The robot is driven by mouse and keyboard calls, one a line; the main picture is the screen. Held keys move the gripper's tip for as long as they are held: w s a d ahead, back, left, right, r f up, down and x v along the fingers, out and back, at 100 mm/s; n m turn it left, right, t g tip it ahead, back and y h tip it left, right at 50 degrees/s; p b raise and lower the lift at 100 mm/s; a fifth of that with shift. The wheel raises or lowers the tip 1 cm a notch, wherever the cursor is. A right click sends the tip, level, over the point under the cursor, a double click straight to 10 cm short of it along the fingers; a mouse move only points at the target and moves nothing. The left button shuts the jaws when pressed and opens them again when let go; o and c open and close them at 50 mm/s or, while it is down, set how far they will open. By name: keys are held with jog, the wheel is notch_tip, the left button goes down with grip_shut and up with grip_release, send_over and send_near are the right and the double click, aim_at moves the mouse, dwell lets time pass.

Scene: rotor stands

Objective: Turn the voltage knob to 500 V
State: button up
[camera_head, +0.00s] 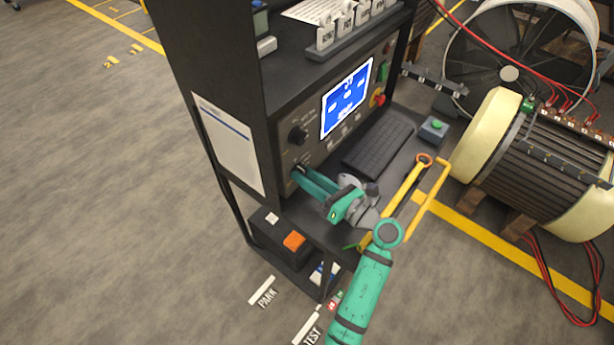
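The dark control panel (316,160) of the test rack faces right. A black round knob (298,135) sits on its left part, with small markings around it that are too small to read. My gripper (297,173) reaches across the shelf with its teal fingers at the panel's lower left, below that knob. Its tips are at or very near the panel, over what may be a second, lower control, which the fingers largely hide. I cannot tell whether they hold it. The blue screen (347,98) is lit with white boxes and text, but its values are not legible.
A keyboard (379,146) lies on the shelf beside my arm. A red button (379,99) is on the panel's right. The big motor (540,150) stands at the right.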

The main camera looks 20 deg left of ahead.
jog(key=shift+m, duration=0.4)
jog(key=m, duration=0.3)
jog(key=shift+m, duration=0.3)
jog(key=m, duration=0.8)
jog(key=shift+m, duration=0.4)
jog(key=m, duration=0.4)
jog(key=shift+g, duration=0.4)
jog(key=o, duration=1)
jog(key=shift+r, duration=0.1)
jog(key=shift+o, duration=0.2)
